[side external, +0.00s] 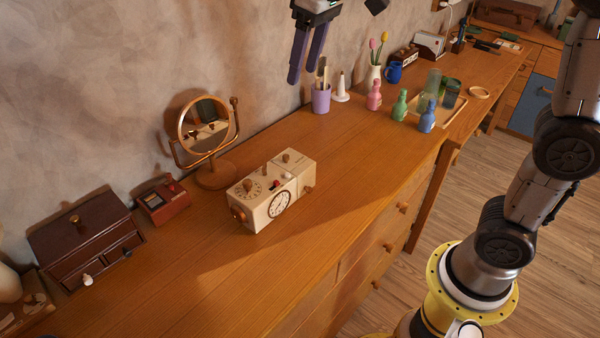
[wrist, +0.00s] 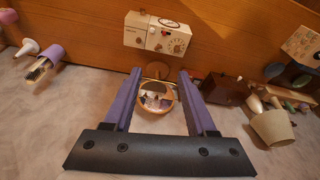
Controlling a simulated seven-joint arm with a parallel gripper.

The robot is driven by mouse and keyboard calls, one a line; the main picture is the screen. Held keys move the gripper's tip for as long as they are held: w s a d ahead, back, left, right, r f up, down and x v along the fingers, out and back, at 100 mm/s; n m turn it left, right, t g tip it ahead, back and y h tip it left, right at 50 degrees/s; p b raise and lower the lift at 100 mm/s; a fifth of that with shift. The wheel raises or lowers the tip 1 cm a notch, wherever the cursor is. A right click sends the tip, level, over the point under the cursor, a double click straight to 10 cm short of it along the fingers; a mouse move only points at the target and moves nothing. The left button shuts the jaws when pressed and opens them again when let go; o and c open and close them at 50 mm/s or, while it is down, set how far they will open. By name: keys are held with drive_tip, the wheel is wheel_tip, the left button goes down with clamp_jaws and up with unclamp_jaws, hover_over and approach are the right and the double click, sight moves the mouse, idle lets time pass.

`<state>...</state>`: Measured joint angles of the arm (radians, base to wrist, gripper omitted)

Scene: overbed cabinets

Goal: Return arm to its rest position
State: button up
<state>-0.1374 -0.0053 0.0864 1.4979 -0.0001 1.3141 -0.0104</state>
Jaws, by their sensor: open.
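My gripper (side external: 303,76) hangs at the top of the side external view, in front of the wall, above the back of the wooden dresser top (side external: 330,190). Its two purple fingers point down and stand apart, with nothing between them. In the wrist view my gripper (wrist: 160,73) also shows open and empty, with the round mirror (wrist: 157,97) seen beyond the gap. The fingers touch nothing that I can see. My lower arm links show at the right of the side view; the middle of the arm is out of frame.
A purple cup (side external: 321,99) with utensils stands below the gripper. A cream clock box (side external: 272,193), a round mirror (side external: 204,124) and a dark drawer box (side external: 85,240) stand left. Several bottles, including a pink one (side external: 374,96), stand right. The dresser's front left is clear.

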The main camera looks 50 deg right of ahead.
drive_tip(key=s+d+f+m+t, duration=0.1)
drive_tip(key=s+d+f, duration=0.15)
drive_tip(key=s, duration=0.75)
drive_tip(key=s+d+f+t, duration=0.2)
drive_tip(key=s+d, duration=0.1)
drive_tip(key=s, duration=0.6)
drive_tip(key=s+f, duration=0.3)
drive_tip(key=f, duration=0.3)
drive_tip(key=shift+f+m, duration=0.15)
drive_tip(key=shift+m, duration=0.15)
drive_tip(key=shift+a, duration=0.1)
drive_tip(key=shift+c, duration=0.4)
idle(1.7)
